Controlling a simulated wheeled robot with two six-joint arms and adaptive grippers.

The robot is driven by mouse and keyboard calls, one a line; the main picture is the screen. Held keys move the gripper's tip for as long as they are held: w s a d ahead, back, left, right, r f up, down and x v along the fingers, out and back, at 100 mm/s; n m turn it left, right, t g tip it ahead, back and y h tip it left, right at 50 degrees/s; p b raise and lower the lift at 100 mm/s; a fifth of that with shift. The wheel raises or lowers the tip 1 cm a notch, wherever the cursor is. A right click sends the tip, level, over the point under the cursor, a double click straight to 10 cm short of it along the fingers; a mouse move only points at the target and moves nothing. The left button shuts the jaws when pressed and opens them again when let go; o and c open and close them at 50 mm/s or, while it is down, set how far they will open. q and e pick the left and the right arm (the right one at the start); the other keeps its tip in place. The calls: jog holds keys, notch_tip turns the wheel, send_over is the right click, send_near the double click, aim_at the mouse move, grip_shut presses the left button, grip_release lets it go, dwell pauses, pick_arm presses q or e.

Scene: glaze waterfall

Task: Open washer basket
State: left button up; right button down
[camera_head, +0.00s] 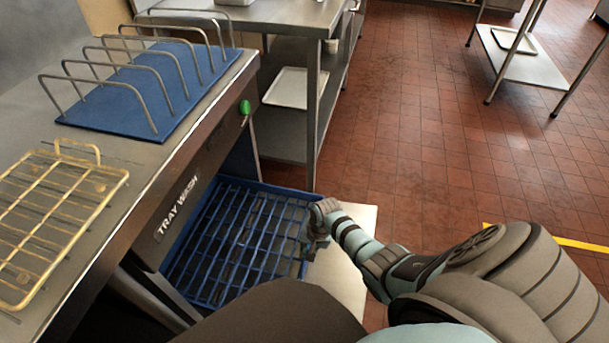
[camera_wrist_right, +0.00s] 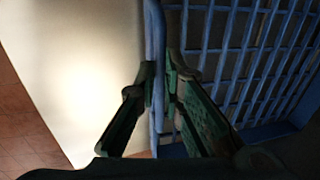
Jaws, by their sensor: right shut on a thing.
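The blue wire washer basket (camera_head: 236,235) sits low under the counter labelled "TRAY WASH", part of it out past the counter's edge. Its grid also shows at the right of the right wrist view (camera_wrist_right: 245,50). My right gripper (camera_head: 313,238) is at the basket's right side in the head view. In the right wrist view its two fingers (camera_wrist_right: 160,85) are closed on a blue bar, the basket handle (camera_wrist_right: 155,40), with one finger on each side. My left gripper is not in view.
A pale panel (camera_head: 352,262) lies beside the basket on the right. On the counter stand a blue rack with metal hoops (camera_head: 150,90) and a yellowish wire rack (camera_head: 50,215). A green button (camera_head: 245,107) is on the counter front.

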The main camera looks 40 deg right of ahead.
jog(key=shift+s+d+f+p, duration=0.1)
jog(key=shift+s+d+p, duration=0.2)
jog(key=shift+s+d, duration=0.4)
jog(key=shift+s+d+p, duration=0.3)
jog(key=shift+s+d, duration=0.15)
jog(key=shift+s, duration=0.4)
jog(key=c, duration=1.7)
grip_release()
jog(key=shift+w, duration=0.1)
jog(key=r, duration=0.4)
jog(key=s+d+r, duration=0.1)
jog(key=r, duration=0.3)
jog(key=s+r, duration=0.1)
jog(key=r, duration=0.2)
jog(key=shift+d+r, duration=0.3)
jog(key=shift+r, duration=0.1)
